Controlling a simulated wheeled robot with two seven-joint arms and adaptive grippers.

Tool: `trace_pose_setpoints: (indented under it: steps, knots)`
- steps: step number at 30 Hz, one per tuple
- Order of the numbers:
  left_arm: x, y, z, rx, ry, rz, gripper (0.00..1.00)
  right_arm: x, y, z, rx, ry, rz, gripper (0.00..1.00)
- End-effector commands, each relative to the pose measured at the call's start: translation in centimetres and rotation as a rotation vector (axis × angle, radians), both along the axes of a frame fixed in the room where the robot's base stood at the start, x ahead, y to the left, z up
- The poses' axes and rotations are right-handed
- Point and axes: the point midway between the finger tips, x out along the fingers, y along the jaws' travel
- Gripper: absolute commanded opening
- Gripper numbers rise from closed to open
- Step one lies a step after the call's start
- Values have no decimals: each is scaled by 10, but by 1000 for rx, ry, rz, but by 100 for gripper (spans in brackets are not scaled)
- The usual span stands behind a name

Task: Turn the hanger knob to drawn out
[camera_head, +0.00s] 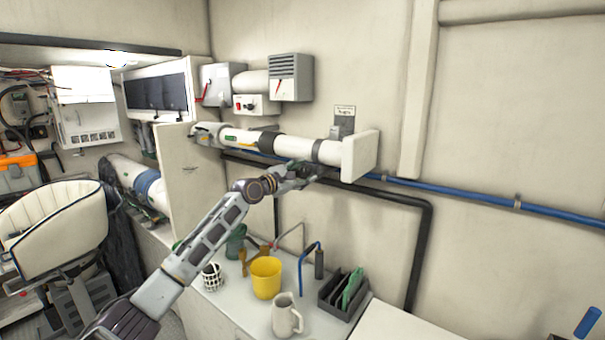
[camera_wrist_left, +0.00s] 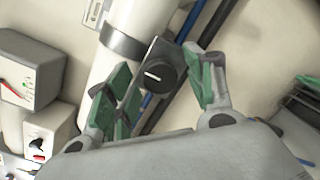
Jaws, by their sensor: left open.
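The hanger knob (camera_wrist_left: 160,76) is a round black knob with a short white mark, on a grey bracket beside a metal band around a white tube (camera_wrist_left: 118,45). The mark lies nearly level in the left wrist view. My left gripper (camera_wrist_left: 155,68) is open, its green-padded fingers on either side of the knob with a visible gap. I cannot tell how deep the fingers reach around it. In the head view the left gripper (camera_head: 302,172) is just below the white tube (camera_head: 292,147), and I cannot make out the knob there. My right gripper is not in view.
A blue pipe (camera_head: 465,197) and a black pipe run along the wall by the tube. Below, the counter holds a yellow cup (camera_head: 266,278), a white mug (camera_head: 286,316) and a dark rack (camera_head: 342,295). A grey box with a red lever (camera_head: 290,78) hangs above.

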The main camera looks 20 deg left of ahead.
Motion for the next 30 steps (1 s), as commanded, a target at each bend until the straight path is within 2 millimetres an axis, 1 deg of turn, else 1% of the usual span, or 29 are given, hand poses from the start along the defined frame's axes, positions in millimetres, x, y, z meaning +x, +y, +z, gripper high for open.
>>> trace_pose_setpoints:
  steps: [10,18,21,30]
  knots:
    - [1,-1,0,0,-1,-1,54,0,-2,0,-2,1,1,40]
    - [1,-1,0,0,0,0,19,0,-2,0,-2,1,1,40]
    - [1,-1,0,0,0,0,9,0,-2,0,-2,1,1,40]
    - [1,-1,0,19,-5,-1,8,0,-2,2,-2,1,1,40]
